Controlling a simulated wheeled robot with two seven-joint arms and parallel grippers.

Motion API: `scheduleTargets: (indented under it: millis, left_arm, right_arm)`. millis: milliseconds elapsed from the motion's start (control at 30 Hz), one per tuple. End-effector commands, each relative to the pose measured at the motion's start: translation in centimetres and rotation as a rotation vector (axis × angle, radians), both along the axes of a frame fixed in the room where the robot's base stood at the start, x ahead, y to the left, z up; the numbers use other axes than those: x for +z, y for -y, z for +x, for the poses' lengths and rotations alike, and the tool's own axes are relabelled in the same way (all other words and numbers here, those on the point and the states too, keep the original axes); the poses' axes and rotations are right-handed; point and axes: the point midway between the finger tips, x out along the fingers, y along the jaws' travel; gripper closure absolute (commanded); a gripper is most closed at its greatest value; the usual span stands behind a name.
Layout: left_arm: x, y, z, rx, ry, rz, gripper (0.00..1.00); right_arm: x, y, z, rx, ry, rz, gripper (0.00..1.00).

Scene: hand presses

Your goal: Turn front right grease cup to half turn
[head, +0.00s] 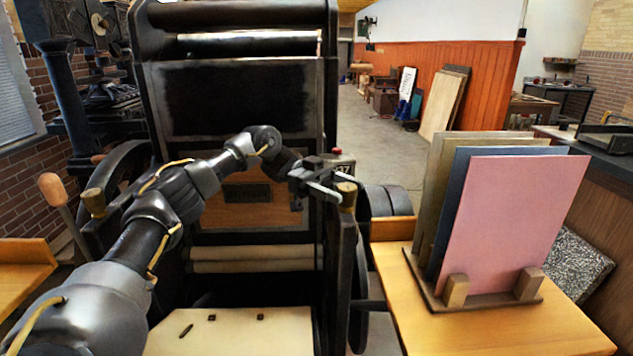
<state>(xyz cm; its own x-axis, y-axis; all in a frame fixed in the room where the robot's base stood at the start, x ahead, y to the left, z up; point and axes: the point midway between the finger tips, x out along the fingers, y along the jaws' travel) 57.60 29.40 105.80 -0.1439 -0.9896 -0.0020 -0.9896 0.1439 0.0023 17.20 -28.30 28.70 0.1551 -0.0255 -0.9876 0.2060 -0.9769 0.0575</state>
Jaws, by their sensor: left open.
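A brass grease cup (347,194) sits on top of the press's front right upright. Another brass cup (95,203) stands on the front left side of the press. My left arm reaches across the front of the press from the left. My left gripper (334,186) is open, with its fingertips at the left side of the right cup. I cannot tell whether the fingers touch the cup. My right gripper is not in view.
The black press (240,100) fills the middle. A pale feed board (235,335) lies low in front. On the right, a wooden table (480,335) carries a rack with upright pink, blue and tan boards (515,215). A wooden-handled lever (52,187) rises at left.

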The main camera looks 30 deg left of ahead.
Motion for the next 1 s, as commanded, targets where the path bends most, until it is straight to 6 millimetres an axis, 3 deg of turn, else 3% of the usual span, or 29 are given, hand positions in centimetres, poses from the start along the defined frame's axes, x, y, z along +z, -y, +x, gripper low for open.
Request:
scheduleTargets:
  millis: [333, 700, 1000]
  left_arm:
    - [0.0, -3.9, 0.5, 0.008, 0.003, 0.002, 0.43]
    - [0.0, -8.2, 1.2, 0.008, -0.001, -0.002, 0.43]
    - [0.0, -9.1, 1.2, 0.004, -0.001, 0.000, 0.43]
  right_arm:
    - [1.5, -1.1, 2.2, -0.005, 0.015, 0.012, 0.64]
    - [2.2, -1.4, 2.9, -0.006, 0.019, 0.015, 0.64]
    - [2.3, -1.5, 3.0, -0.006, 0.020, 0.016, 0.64]
